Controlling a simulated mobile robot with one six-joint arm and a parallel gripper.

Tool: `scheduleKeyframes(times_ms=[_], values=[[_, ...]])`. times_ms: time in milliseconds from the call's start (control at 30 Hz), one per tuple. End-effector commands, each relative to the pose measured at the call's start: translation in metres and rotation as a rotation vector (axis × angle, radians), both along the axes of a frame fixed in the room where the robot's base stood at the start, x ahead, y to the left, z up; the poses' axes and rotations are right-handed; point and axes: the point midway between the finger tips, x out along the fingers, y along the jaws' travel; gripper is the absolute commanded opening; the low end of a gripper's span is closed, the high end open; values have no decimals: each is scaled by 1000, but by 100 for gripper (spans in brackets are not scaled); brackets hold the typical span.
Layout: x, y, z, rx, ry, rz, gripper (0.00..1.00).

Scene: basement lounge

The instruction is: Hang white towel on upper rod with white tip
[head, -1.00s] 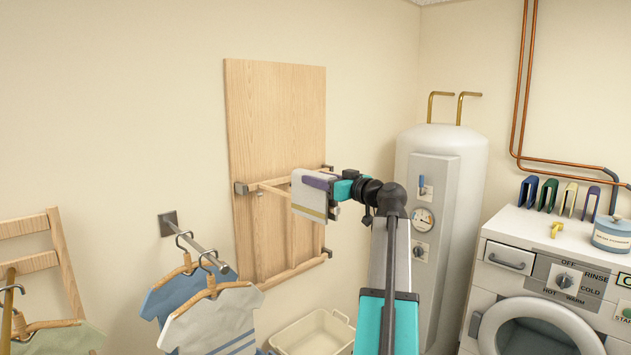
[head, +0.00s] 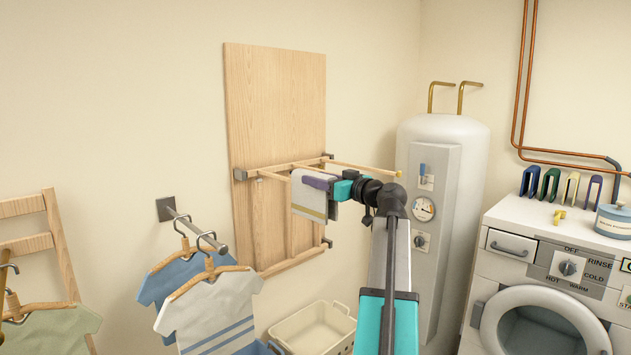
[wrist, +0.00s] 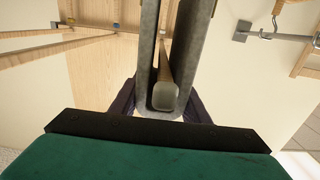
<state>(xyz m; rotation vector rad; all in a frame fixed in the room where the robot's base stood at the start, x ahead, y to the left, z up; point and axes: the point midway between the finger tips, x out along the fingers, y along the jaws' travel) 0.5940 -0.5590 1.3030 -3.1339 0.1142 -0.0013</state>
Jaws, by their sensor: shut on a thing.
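The white towel (head: 309,201), with a tan stripe near its lower edge, hangs folded from my gripper (head: 317,181). My gripper is shut on its top fold. In the wrist view the two greyish towel layers (wrist: 148,55) hang apart with a wooden rod between them. The rod's pale tip (wrist: 163,96) faces my gripper (wrist: 163,112), near the purple fingers. Whether the towel's fold touches the rod is hidden. The rods project from a bracketed bar (head: 275,168) on a wooden wall board (head: 275,100). Another rod, right of the towel, has a yellow tip (head: 398,173).
A wall rod (head: 205,234) with shirts on hangers (head: 208,300) stands left of the towel. A white basket (head: 315,328) is below. The boiler (head: 440,150) and washing machine (head: 540,270) stand to the right.

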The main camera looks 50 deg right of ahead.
Motion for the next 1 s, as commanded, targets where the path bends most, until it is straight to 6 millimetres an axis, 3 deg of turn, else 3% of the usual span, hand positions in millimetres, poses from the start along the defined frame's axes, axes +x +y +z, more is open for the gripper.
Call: scheduleKeyframes(times_ms=[333,833,867,1000], values=[[0,0,-18,0,-1,0,12],[0,0,-21,0,-1,0,12],[0,0,-21,0,-1,0,44],[0,0,-21,0,-1,1,64]])
